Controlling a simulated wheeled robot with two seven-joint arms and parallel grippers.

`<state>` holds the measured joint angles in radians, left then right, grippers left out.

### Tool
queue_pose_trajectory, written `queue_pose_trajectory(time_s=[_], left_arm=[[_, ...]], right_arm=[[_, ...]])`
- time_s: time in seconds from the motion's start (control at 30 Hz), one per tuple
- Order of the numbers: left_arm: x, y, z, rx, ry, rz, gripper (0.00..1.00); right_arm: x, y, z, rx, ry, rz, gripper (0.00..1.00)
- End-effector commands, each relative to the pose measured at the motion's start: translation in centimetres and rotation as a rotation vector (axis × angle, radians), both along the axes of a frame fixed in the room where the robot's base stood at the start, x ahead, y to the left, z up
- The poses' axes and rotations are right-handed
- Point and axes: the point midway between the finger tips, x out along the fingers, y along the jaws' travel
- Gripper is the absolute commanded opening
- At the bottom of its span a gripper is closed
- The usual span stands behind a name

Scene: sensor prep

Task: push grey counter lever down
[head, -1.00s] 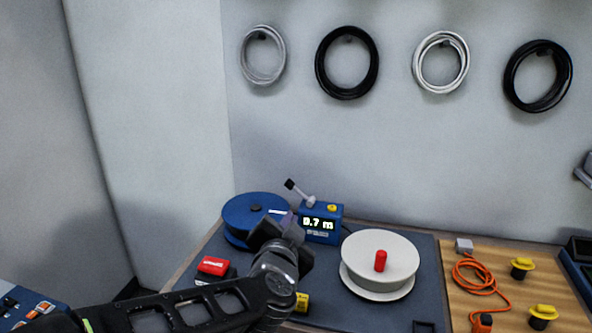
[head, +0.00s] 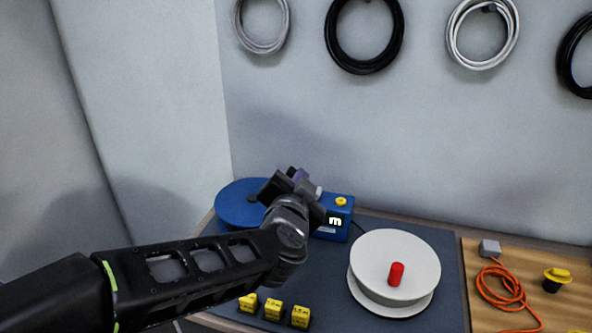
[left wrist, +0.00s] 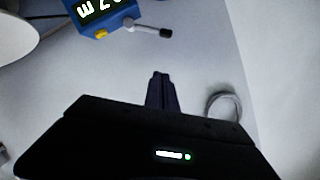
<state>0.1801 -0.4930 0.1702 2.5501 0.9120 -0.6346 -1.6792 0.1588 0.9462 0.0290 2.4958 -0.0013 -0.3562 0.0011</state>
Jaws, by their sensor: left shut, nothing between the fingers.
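The blue counter (head: 346,205) stands at the back of the dark mat, with a yellow button on top and a lit display partly covered by my left gripper. Its grey lever is mostly hidden behind the gripper in the head view. In the left wrist view the lever (left wrist: 147,31) sticks out sideways from the counter (left wrist: 88,14) and ends in a black knob. My left gripper (head: 291,183) is shut and empty, in front of the counter and lever. In the left wrist view its closed fingertips (left wrist: 161,78) appear apart from the lever.
A blue reel (head: 232,205) stands left of the counter. A white reel (head: 410,255) with a red peg is on the right. Several yellow blocks (head: 273,309) lie at the front. An orange cable (head: 500,285) lies on the wooden board.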

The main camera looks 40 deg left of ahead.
Motion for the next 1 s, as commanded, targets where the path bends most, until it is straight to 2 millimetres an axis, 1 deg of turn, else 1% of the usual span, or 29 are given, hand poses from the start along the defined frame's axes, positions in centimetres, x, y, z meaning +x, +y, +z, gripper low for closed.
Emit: queue_pose_trajectory(time_s=[0.17, 0.27, 0.33, 0.5, 0.53, 0.57, 0.73, 0.83, 1.0], left_arm=[[0.8, 0.5, 0.2, -0.001, 0.006, 0.003, 0.0], [1.5, 0.8, 0.2, -0.002, 0.008, 0.002, 0.0], [2.1, 1.0, 0.2, -0.001, 0.006, -0.003, 0.0], [4.5, 2.2, -0.7, 0.0, 0.008, -0.003, 0.0], [5.1, 2.6, -1.2, -0.001, 0.003, -0.001, 0.0], [5.7, 2.9, -1.4, -0.001, 0.003, -0.001, 0.0], [8.8, 4.6, -2.1, 0.0, 0.003, -0.001, 0.0], [8.2, 5.6, -3.6, 0.0, 0.004, 0.001, 0.0], [7.8, 6.6, -4.8, 0.0, 0.002, 0.0, 0.0]], right_arm=[[0.0, 0.0, 1.8, 0.0, 0.0, 0.0, 0.36], [0.0, 0.0, 3.2, 0.0, 0.001, 0.0, 0.36], [0.0, 0.0, 4.4, 0.0, 0.002, 0.001, 0.36], [-0.2, -0.1, 5.6, -0.004, 0.008, 0.0, 0.36], [-0.2, -0.1, 5.0, -0.004, 0.007, -0.001, 0.36], [-0.2, -0.1, 4.8, -0.004, 0.007, -0.001, 0.36], [-0.2, -0.1, 4.9, -0.004, 0.008, 0.0, 0.36], [-0.2, -0.1, 4.6, -0.004, 0.007, -0.001, 0.36], [-0.2, -0.1, 4.6, -0.003, 0.007, -0.001, 0.36]])
